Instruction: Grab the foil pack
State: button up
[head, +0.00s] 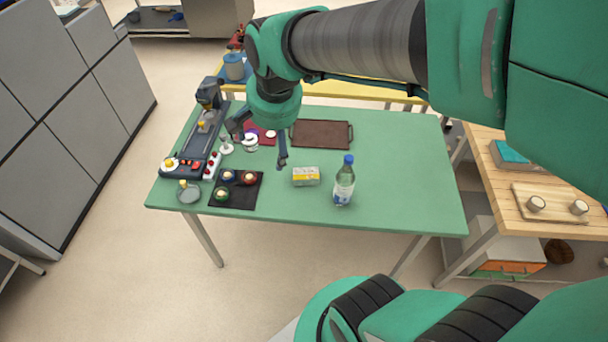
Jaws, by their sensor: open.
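A small pack (306,176), silvery-grey with a yellow and white label, lies on the green table (400,150) near its front middle; it looks like the foil pack. My gripper (262,150) hangs over the table to the left of the pack and behind it. Its two dark fingers are spread apart, with nothing held between them. I cannot tell its exact height above the table. The pack is fully in view and apart from the gripper.
A bottle with a blue cap (344,182) stands just right of the pack. A dark mat (247,202) with several small round items lies to the left. A brown tray (322,134) lies behind. Machines and small items crowd the left end; the table's right side is clear.

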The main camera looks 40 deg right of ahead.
jog(key=w+d+f+m+g, duration=0.2)
jog(key=w+d+f+m, duration=0.7)
jog(key=f, duration=0.3)
jog(key=m+g+b, duration=0.1)
jog(key=m+g, duration=0.1)
jog(key=m, duration=0.5)
send_over(306, 176)
notch_tip(306, 176, down, 14)
jog(key=r, duration=0.1)
jog(key=shift+d+f+y, duration=0.1)
jog(key=shift+f+y, duration=0.2)
jog(key=shift+f+b, duration=0.85)
jog(key=shift+f, duration=3.5)
jog(key=shift+f+b, duration=0.8)
jog(key=shift+f, duration=1.8)
